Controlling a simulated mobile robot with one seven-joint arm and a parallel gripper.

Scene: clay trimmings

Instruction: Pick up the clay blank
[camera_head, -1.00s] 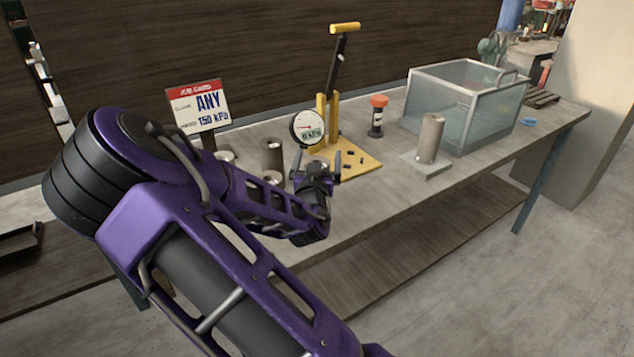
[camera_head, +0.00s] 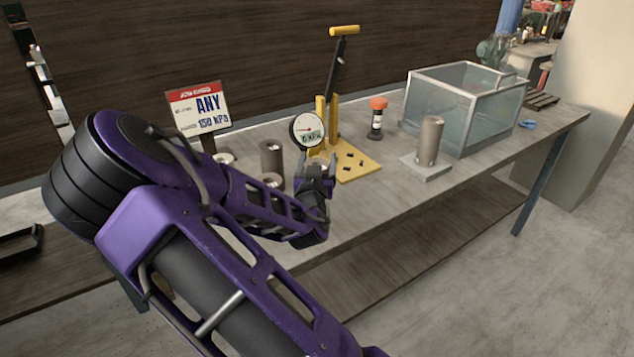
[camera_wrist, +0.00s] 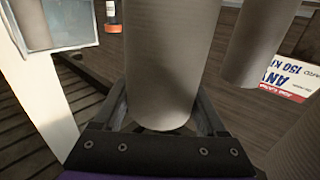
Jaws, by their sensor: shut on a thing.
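A grey clay blank (camera_wrist: 165,65), a smooth upright-looking cylinder, fills the middle of the wrist view. My gripper (camera_wrist: 162,112) is shut on it, with one finger on each side. In the head view my gripper (camera_head: 318,172) is over the front part of the bench, in front of the pressure gauge. There the held blank is mostly hidden by my gripper, and I cannot tell whether it touches the bench.
Another dark cylinder (camera_head: 272,157) and a short ring-topped piece (camera_head: 271,181) stand close left. A yellow press (camera_head: 352,165), orange-capped bottle (camera_head: 377,117), cylinder (camera_head: 430,140) on a plate and glass tank (camera_head: 492,105) stand right. The job card (camera_head: 200,108) stands behind.

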